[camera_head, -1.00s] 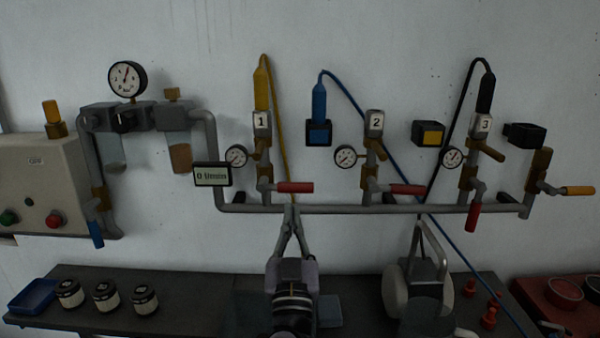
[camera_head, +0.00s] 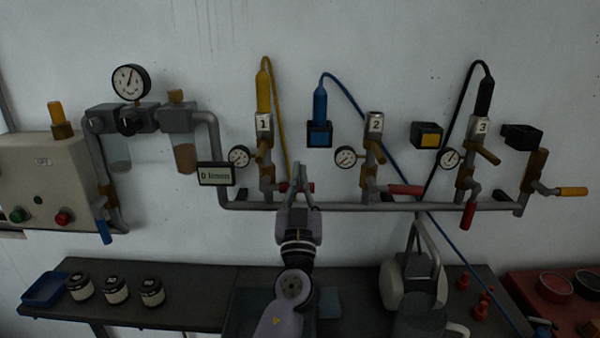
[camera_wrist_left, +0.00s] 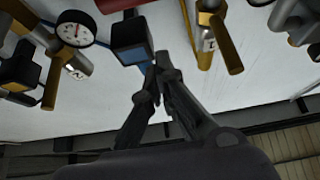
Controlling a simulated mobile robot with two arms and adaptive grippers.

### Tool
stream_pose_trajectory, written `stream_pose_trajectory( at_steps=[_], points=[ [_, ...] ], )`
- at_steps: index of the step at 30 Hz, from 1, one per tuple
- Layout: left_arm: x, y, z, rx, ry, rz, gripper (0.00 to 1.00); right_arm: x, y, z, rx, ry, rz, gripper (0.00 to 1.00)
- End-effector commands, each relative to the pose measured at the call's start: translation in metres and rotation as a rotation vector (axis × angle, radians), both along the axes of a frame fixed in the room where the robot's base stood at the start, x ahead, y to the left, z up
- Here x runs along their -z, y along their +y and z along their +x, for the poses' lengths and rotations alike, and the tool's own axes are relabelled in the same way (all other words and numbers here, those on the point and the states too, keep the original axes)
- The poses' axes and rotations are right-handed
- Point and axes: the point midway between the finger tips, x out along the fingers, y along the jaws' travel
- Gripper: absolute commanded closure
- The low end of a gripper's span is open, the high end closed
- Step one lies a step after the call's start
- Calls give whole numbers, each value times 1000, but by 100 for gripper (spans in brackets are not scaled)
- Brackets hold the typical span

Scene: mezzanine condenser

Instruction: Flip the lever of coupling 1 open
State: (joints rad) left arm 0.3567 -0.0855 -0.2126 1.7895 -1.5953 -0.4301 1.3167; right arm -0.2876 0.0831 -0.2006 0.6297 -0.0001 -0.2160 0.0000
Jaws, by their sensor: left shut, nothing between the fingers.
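Coupling 1 (camera_head: 263,123) is on the pipe, with a white label and a yellow hose plugged into its top. Its brass lever (camera_head: 264,152) sticks out toward me, angled down. A red valve handle below it is mostly hidden behind my gripper. My left gripper (camera_head: 301,172) is shut and empty, to the lower right of the brass lever and apart from it in the picture. In the left wrist view the shut fingertips (camera_wrist_left: 162,62) point at the wall, with coupling 1's brass lever (camera_wrist_left: 228,46) to their right. My right gripper is not visible.
Coupling 2 (camera_head: 375,124) and coupling 3 (camera_head: 481,127) stand to the right. A blue plug (camera_head: 320,105) sits in a black holder near my gripper. A small gauge (camera_head: 238,157) is left of coupling 1. A grey device with a loop handle (camera_head: 415,285) stands on the bench.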

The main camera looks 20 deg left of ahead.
Motion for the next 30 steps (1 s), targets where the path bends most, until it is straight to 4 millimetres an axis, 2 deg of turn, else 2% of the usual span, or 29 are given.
stream_pose_trajectory(
  at_steps=[1, 2, 4, 6, 12, 30],
  points=[
    [-12, 2, 10, -1, 0, 3, 100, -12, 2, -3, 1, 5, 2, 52],
    [-16, 4, 15, 0, 0, 2, 100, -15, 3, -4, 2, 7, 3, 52],
    [2, 5, 18, -2, 8, 5, 100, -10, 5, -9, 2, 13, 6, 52],
    [11, 6, 19, -1, 4, 4, 100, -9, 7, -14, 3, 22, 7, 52],
    [27, 6, 22, -1, 2, 1, 100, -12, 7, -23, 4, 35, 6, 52],
    [34, 6, 25, -1, 5, 16, 100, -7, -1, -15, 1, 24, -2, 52]
  ],
)
